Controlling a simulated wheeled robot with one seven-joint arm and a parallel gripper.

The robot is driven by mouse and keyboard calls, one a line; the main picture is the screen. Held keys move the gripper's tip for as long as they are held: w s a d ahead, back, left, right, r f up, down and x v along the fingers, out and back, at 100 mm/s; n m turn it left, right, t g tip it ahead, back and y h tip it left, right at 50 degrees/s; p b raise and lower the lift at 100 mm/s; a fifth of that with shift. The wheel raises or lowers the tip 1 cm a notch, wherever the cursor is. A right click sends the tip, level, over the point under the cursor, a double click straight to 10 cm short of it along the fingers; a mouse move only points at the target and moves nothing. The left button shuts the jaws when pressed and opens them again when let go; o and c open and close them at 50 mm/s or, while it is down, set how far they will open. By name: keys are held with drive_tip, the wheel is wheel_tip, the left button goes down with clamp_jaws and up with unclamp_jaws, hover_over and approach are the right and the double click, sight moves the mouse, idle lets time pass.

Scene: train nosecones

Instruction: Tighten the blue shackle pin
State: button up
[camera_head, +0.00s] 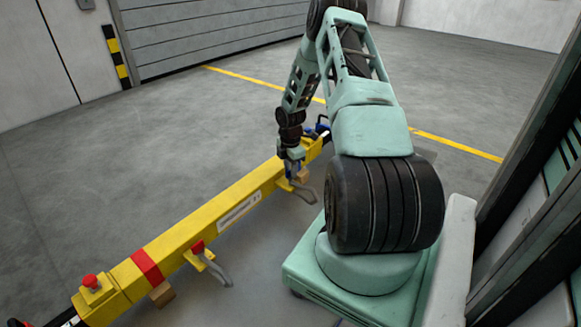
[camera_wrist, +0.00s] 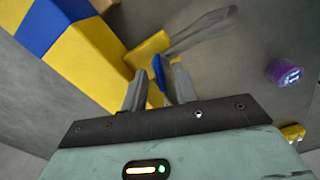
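A thin blue piece, which looks like the blue shackle pin (camera_wrist: 158,70), stands between the fingers of my gripper (camera_wrist: 159,88) in the wrist view. The two grey fingers are apart, with a gap on each side of the blue piece. Its lower end is hidden. A yellow bracket with a grey handle (camera_head: 304,191) sits there; this handle also shows in the wrist view (camera_wrist: 200,32).
Nearer along the beam are a red knob (camera_head: 198,247) on another bracket, a red band (camera_head: 146,266) and a red button (camera_head: 90,281). A purple cylinder (camera_wrist: 284,73) is at right in the wrist view. Floor left of the beam is clear.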

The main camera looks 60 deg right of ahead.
clamp_jaws()
